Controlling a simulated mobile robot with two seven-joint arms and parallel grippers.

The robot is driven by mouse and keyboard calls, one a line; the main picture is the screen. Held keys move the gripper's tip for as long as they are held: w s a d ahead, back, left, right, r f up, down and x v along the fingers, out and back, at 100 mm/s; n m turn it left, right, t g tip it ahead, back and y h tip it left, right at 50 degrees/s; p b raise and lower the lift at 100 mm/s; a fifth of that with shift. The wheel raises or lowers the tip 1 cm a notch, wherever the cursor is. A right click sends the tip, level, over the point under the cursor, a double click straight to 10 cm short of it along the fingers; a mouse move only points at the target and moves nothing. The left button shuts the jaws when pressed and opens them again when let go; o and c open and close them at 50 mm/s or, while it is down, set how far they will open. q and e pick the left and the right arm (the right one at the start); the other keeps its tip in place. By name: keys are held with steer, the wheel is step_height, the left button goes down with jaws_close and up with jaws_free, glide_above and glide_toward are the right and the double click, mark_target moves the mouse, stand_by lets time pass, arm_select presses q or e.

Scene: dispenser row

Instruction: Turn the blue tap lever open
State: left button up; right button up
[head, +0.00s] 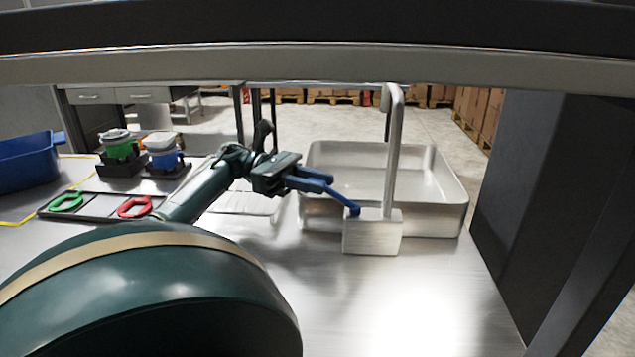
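The tap is a tall silver pipe (394,150) rising from a square metal block (372,238) in front of a steel basin. The blue lever (346,203) meets the block's top left corner and slants up to the left. My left gripper (329,185) reaches in from the left. Its blue fingers are apart, with a gap showing between them, at the lever's upper end. The lower finger overlaps the lever in the picture, and the similar blues hide whether they touch. My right gripper is not in view.
The steel basin (452,205) stands behind the tap. A dark panel (530,190) borders the right side. At left are a blue tub (28,165), a green ring (66,202), a red ring (134,207) and two jars on dark stands. The front right tabletop is clear.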

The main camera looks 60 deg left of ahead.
arm_select(q)
steer(key=o, duration=0.4)
steer(key=b+v, duration=0.2)
steer(key=v, duration=0.9)
steer(key=shift+s+a+b, duration=0.1)
steer(key=shift+a+b, duration=0.2)
steer(key=shift+v, duration=0.75)
